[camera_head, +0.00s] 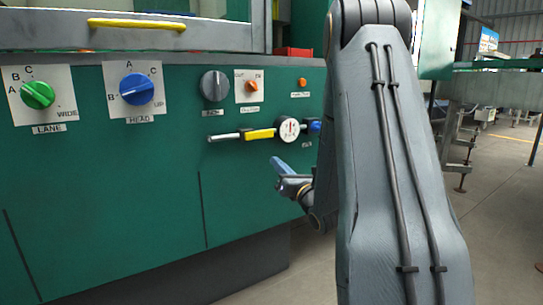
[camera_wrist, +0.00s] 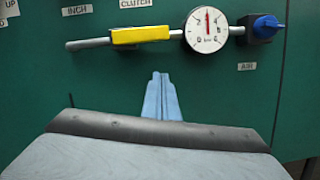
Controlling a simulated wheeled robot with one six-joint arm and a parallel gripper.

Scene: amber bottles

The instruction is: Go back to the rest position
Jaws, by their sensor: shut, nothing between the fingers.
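My gripper (camera_head: 279,164) is in front of the green machine panel (camera_head: 150,200), below the lever with the yellow sleeve (camera_head: 259,134). In the wrist view my gripper (camera_wrist: 160,76) shows its two blue fingers together, with nothing between them. The fingertips appear below the yellow sleeve (camera_wrist: 140,34) and the round white gauge (camera_wrist: 206,30), with no visible contact. My arm covers part of the machine's right side in the head view.
The panel carries a green LANE knob (camera_head: 38,95), a blue HEAD knob (camera_head: 137,89), a dark grey knob (camera_head: 214,86) and a blue air valve (camera_wrist: 266,27). A yellow handle (camera_head: 136,23) is above. Open floor (camera_head: 500,190) lies right, beside a metal frame (camera_head: 480,92).

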